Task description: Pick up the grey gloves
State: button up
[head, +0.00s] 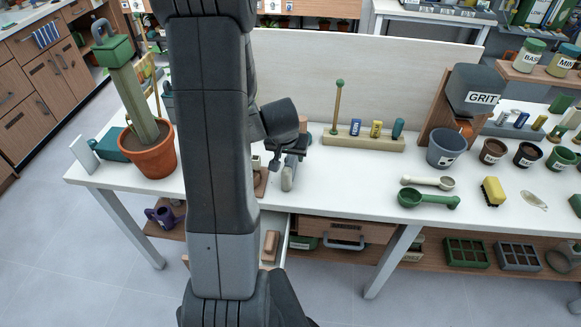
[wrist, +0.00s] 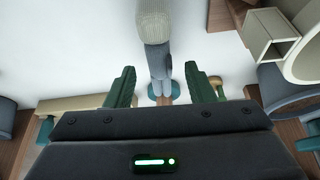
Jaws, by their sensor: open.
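The grey gloves (wrist: 158,60) show in the wrist view as a narrow grey shape with a paler ribbed cuff at the top. They lie between the green fingers of my gripper (wrist: 157,82), with space on both sides. The fingers are open and hold nothing. In the head view, my gripper (head: 287,150) is low over the white table, partly hidden by my arm. A small grey shape just below it (head: 287,178) is probably the gloves.
A terracotta pot (head: 148,158) stands at the left. A wooden rack (head: 362,142) with small coloured items is behind right. A drawer (head: 277,225) stands open below. The wrist view shows a pale square tube (wrist: 268,35).

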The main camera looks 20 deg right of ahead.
jog(key=b+x, duration=0.1)
jog(key=x, duration=0.4)
jog(key=shift+s+f+b, duration=0.1)
jog(key=shift+b, duration=0.2)
grip_shut()
